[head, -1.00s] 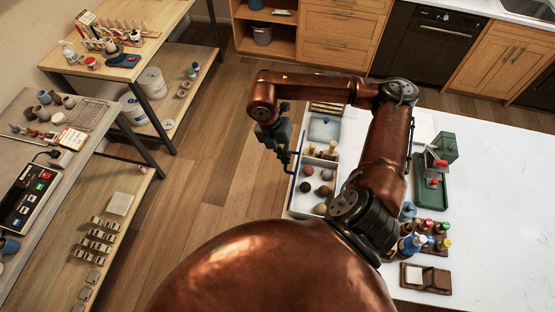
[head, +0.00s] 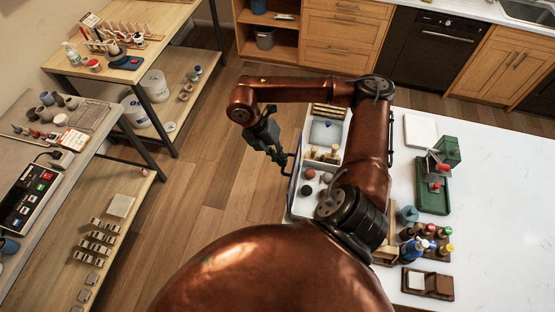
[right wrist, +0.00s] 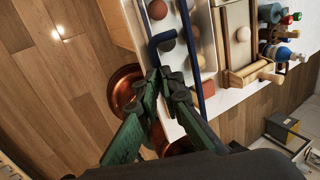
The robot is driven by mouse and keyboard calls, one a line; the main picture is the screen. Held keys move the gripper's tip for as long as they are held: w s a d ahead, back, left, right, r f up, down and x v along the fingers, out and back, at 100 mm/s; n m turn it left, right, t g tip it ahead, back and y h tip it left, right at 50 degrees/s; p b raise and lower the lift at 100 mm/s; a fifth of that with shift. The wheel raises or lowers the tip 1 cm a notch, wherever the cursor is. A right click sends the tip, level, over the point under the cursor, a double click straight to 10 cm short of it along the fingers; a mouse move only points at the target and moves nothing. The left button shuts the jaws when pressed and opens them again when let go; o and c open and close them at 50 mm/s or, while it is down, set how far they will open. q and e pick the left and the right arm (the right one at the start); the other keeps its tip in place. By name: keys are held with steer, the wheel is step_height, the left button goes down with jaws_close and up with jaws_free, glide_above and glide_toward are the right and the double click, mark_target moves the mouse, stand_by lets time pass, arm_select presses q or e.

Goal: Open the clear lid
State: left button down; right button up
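A white compartment box (head: 300,202) sits at the left edge of the white table, with round balls inside. It also shows in the right wrist view (right wrist: 212,72). Dark blue bars (right wrist: 196,62) cross the box there; they look like the frame of the clear lid, whose clear panel I cannot make out. A blue bent bar, like a handle (right wrist: 151,48), runs down to my right gripper. My right gripper (head: 280,160) is at the box's left side; in the wrist view its green fingertips (right wrist: 164,80) are close together at the bar's end. Whether they grip it is unclear. My left gripper is not in view.
Bottles (head: 430,238) and a green stand (head: 434,190) are on the table (head: 500,200) right of my arm. Wooden shelves (head: 165,35) with pottery items stand at the left. The floor between is clear.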

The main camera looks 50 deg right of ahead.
steer(key=o, duration=0.5)
steer(key=shift+s+d+f+g, duration=0.15)
steer(key=shift+s+d+f, duration=0.15)
steer(key=shift+s+f, duration=0.15)
steer(key=shift+s+d+f+g, duration=0.15)
steer(key=shift+s+d+f, duration=0.15)
steer(key=shift+f, duration=0.25)
steer(key=shift+w+a+r, duration=0.15)
steer(key=shift+a+r, duration=0.1)
steer(key=shift+a, duration=0.1)
steer(key=shift+d+r, duration=0.1)
steer(key=shift+d, duration=0.05)
steer(key=shift+r, duration=0.25)
steer(key=v, duration=1.1)
steer(key=shift+w+r, duration=0.15)
steer(key=shift+w, duration=0.05)
